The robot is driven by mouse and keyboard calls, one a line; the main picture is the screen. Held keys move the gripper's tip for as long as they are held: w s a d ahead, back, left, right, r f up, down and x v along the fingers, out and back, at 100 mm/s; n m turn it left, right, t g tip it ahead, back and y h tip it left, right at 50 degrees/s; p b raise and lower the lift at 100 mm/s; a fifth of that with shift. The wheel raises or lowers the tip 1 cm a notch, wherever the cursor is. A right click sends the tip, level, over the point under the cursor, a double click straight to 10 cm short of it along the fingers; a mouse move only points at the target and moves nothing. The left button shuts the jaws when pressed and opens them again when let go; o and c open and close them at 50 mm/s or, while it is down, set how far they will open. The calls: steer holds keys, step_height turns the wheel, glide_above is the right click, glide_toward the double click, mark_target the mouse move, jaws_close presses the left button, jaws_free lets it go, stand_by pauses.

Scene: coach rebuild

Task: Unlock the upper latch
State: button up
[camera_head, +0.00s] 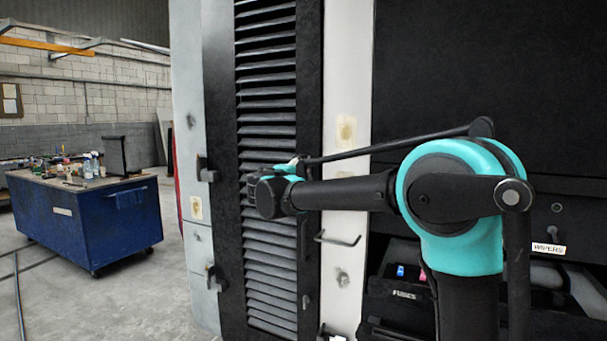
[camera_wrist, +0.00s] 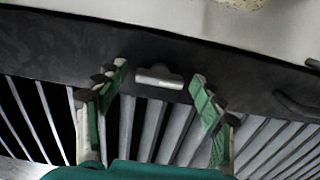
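The latch (camera_wrist: 160,76) is a small grey rounded handle on the black frame of a louvred panel, seen in the wrist view. My gripper (camera_wrist: 158,78) is open, its green-padded fingers on either side of the latch with gaps to both. I cannot tell how far the fingertips are from the panel surface. In the head view my arm reaches left across the louvred panel (camera_head: 268,110), and it hides the upper latch and the fingers. A lower latch (camera_head: 307,303) shows on the panel's right frame.
A wire handle (camera_head: 338,239) sticks out of the white pillar (camera_head: 347,70) just below my forearm. Two dark hinge-like fittings (camera_head: 207,170) are on the left edge. A blue workbench (camera_head: 85,222) stands far left, with open floor before it.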

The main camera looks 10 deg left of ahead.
steer(key=shift+s, duration=0.1)
steer(key=v, duration=1.1)
steer(key=shift+s+a, duration=0.15)
steer(key=shift+s, duration=0.25)
steer(key=s+d+f+m+g, duration=0.3)
steer(key=d+f+g, duration=0.1)
steer(key=d+f, duration=0.85)
steer(key=s+d+f+m+g, duration=0.3)
steer(key=d+f+m+g, duration=0.15)
steer(key=d+f, duration=0.85)
steer(key=s+d+f+m+g+y, duration=0.2)
steer(key=s+d+f+m+y, duration=0.1)
steer(key=s+f, duration=0.6)
steer(key=s+d+f+m+g+y, duration=0.2)
steer(key=s+d+f+m+y, duration=0.1)
steer(key=s+f, duration=0.7)
steer(key=shift+s+d+f, duration=0.2)
steer(key=shift+s+d, duration=0.65)
steer(key=shift+s, duration=0.05)
